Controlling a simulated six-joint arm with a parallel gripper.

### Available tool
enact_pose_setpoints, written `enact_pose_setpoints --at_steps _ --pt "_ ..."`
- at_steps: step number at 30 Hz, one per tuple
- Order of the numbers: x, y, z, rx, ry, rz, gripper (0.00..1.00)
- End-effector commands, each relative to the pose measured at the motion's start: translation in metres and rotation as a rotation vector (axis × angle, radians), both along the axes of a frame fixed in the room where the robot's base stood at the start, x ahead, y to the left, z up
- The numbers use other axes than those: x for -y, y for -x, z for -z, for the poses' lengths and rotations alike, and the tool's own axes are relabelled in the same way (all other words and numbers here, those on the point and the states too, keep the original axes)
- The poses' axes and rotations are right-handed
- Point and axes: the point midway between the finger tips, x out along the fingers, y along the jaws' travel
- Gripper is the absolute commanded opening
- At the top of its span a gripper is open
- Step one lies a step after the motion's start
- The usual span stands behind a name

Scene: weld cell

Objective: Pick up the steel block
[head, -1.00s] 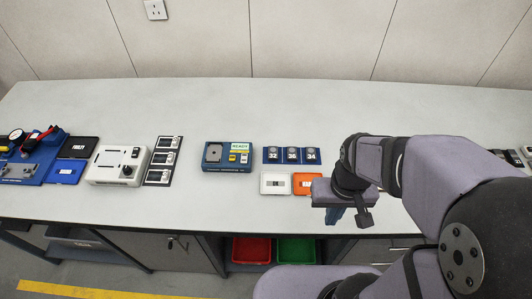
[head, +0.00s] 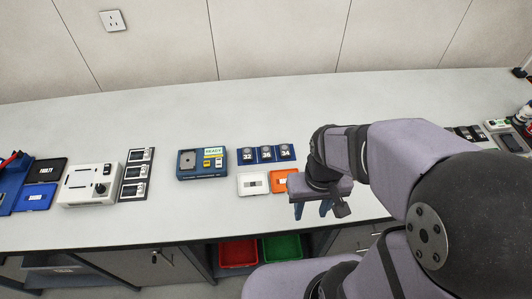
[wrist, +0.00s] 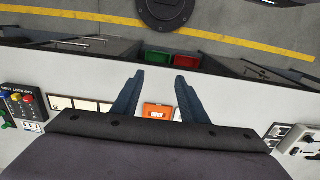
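My gripper (head: 312,208) is over the bench near its front edge. In the wrist view its two fingers (wrist: 160,78) stand apart with nothing between the tips. I cannot pick out the steel block for certain. A small grey piece (head: 252,183) lies in a white tray (head: 243,190), left of my gripper in the head view. An orange tray (head: 279,186) with a pale patch lies between that tray and my gripper, partly hidden by the gripper. In the wrist view the orange tray (wrist: 148,109) shows between the fingers, apart from them.
Behind the trays lie blue pads marked 32, 36 and 34 (head: 266,153). A blue READY fixture (head: 187,176) and a white device (head: 75,195) stand further left. Red (head: 238,252) and green (head: 283,247) bins sit below the bench. The bench's back (head: 180,115) is clear.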

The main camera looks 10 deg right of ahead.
Motion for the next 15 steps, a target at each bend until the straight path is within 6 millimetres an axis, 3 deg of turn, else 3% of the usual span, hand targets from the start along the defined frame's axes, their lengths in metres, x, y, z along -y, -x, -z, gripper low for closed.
enact_pose_setpoints --at_steps 10,15 --pt "0.0 -0.002 0.001 0.002 0.0 0.0 0.5" --pt "-0.003 -0.03 0.011 0.036 0.009 -0.001 0.5"
